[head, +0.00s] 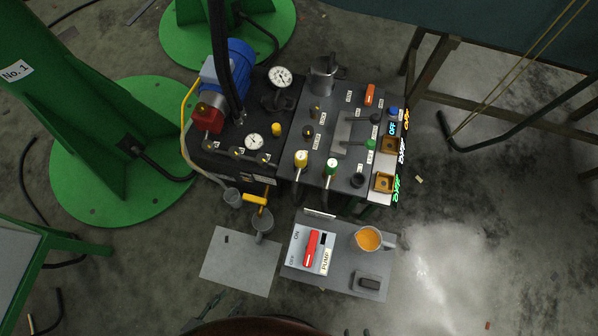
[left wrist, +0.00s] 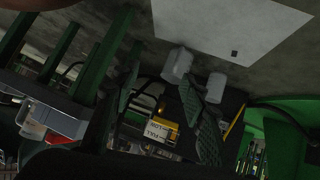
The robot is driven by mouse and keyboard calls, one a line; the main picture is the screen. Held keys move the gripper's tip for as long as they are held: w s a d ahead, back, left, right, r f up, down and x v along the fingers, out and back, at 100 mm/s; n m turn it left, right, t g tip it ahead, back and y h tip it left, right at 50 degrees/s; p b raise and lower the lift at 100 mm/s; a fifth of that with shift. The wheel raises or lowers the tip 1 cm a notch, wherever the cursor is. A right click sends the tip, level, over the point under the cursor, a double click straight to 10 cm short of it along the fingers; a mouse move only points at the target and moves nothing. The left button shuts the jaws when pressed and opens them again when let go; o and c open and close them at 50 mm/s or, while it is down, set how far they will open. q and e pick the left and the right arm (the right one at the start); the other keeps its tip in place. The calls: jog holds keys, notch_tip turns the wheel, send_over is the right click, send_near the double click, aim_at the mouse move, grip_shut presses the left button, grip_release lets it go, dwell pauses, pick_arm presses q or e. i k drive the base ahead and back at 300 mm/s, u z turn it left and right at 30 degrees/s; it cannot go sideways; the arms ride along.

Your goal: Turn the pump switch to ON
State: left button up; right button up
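The pump switch (head: 311,248) is a red handle on a white plate marked ON, OFF and PUMP, in the head view at lower middle. The handle stands nearly upright in the picture; I cannot tell which mark it is set to. My left gripper (head: 205,311) shows dark green fingers at the bottom of the head view, left of the switch and apart from it. In the left wrist view, its two ribbed fingers (left wrist: 168,100) are spread with nothing held between them. My right gripper is not in view.
A metal jug of orange liquid (head: 369,240) and a dark block (head: 369,283) sit right of the switch. A pale sheet (head: 241,262) lies left of it. Behind stand the control panel (head: 345,150), a blue motor (head: 228,68) and green stands (head: 120,180).

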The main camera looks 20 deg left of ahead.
aim_at(311, 248)
jog(key=u, duration=0.45)
jog(key=k, duration=1.15)
jog(key=u, duration=0.85)
jog(key=i, duration=0.45)
jog(key=z, duration=0.25)
